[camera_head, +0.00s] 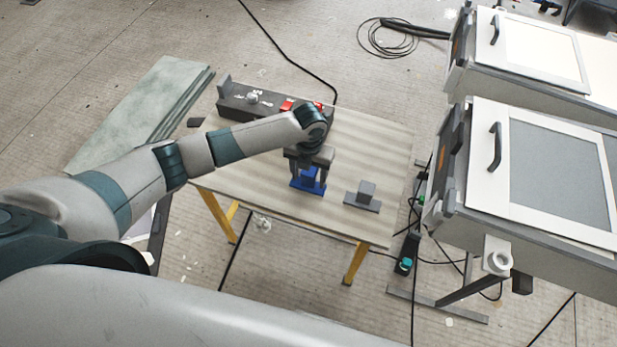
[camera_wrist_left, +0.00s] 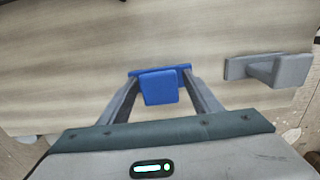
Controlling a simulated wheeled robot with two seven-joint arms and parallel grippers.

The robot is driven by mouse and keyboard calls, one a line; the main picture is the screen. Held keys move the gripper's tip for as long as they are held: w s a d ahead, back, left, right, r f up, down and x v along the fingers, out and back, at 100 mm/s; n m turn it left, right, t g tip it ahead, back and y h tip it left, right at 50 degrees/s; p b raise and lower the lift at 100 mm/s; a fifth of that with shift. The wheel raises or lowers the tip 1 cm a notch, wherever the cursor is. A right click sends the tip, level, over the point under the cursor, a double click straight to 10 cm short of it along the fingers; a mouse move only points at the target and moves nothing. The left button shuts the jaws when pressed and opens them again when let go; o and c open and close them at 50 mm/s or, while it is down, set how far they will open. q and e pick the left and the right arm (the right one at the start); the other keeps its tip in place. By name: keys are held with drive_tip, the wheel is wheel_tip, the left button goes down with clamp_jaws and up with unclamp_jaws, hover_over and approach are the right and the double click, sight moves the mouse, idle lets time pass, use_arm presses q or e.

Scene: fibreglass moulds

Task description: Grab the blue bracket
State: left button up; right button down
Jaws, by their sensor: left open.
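The blue bracket (camera_head: 308,183) sits on the wooden table (camera_head: 375,150), right below my left gripper (camera_head: 309,172). In the left wrist view the blue bracket (camera_wrist_left: 159,86) shows between the two fingers of my left gripper (camera_wrist_left: 160,90), with its base plate reaching across at the fingertips. The left gripper is open, with one finger on each side of the bracket's upright block. I cannot tell whether the fingers touch it. My right gripper is not in view.
A grey bracket (camera_head: 363,196) stands on the table to the right of the blue one, also in the left wrist view (camera_wrist_left: 290,70). A dark box with red parts (camera_head: 262,103) lies along the table's back edge. Machines with white lids (camera_head: 550,170) stand at the right.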

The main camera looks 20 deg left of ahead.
use_arm(q)
drive_tip(key=shift+f, duration=0.1)
drive_tip(key=shift+c, duration=0.4)
drive_tip(key=c, duration=1.1)
drive_tip(key=shift+r+b, duration=0.4)
drive_tip(key=shift+r, duration=0.35)
wheel_tip(320, 180, up, 2)
drive_tip(key=shift+r+b, duration=0.15)
drive_tip(key=shift+b, duration=0.4)
drive_tip(key=shift+s+d+r+b, duration=0.1)
drive_tip(key=shift+d+r+b, duration=0.5)
drive_tip(key=shift+d+r, duration=1)
drive_tip(key=shift+s+d+r+b, duration=0.15)
drive_tip(key=shift+d+r+b, duration=0.6)
drive_tip(key=shift+d, duration=1.55)
drive_tip(key=shift+s+d+r+b, duration=0.1)
drive_tip(key=shift+d+r+b, duration=0.35)
drive_tip(key=shift+d+r, duration=1.2)
